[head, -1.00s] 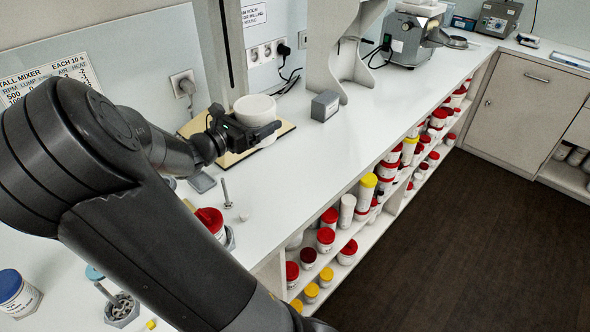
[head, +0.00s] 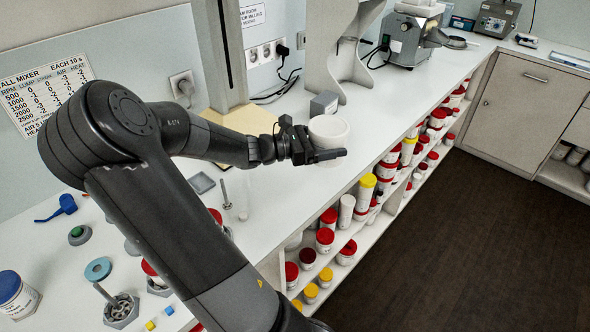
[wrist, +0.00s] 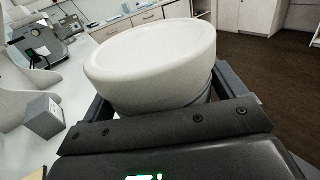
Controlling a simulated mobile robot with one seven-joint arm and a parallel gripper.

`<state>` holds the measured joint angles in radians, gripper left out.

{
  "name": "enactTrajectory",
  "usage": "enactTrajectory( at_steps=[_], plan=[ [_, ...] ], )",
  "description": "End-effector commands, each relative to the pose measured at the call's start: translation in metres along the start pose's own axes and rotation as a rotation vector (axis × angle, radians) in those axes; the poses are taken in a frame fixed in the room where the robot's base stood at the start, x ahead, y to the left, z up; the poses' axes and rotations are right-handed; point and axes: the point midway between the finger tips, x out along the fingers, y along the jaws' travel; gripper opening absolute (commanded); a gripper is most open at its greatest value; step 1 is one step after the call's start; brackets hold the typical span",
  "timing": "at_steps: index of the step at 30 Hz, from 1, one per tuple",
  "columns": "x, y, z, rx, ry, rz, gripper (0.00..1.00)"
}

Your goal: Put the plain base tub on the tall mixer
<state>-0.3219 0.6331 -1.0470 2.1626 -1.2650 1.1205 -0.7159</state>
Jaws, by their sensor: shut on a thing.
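A plain white round tub (head: 329,130) is held between the fingers of my gripper (head: 322,156), above the right-hand part of the bench. No label shows on it. In the wrist view the tub (wrist: 150,62) fills the middle, slightly tilted in the picture, with a finger on either side. A tall grey upright column with a dark slot (head: 222,50) stands at the wall behind a tan plate (head: 243,121), near the mixer chart (head: 45,92); it looks like the tall mixer. My arm hides part of the plate. The visible part of the plate is bare.
A small grey box (head: 323,104) sits just behind the tub, before a curved grey stand (head: 340,60). A grey machine (head: 408,38) stands farther back. Metal holders, a blue-lidded jar (head: 12,288) and small parts lie at the left. Bench right of the tub is clear.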

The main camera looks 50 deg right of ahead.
Motion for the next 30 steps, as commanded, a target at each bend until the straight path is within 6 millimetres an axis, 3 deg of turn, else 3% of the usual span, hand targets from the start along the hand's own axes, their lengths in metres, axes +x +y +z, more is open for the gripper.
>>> enactTrajectory(
  at_steps=[5, 18, 25, 30],
  plan=[
    [-0.016, 0.013, -0.014, 0.000, -0.003, 0.003, 0.49],
    [-0.086, 0.068, -0.065, 0.000, -0.002, 0.003, 0.49],
    [-0.093, 0.073, -0.076, -0.001, -0.002, 0.001, 0.49],
    [-0.093, 0.073, -0.098, -0.002, -0.003, 0.000, 0.49]
  ],
)
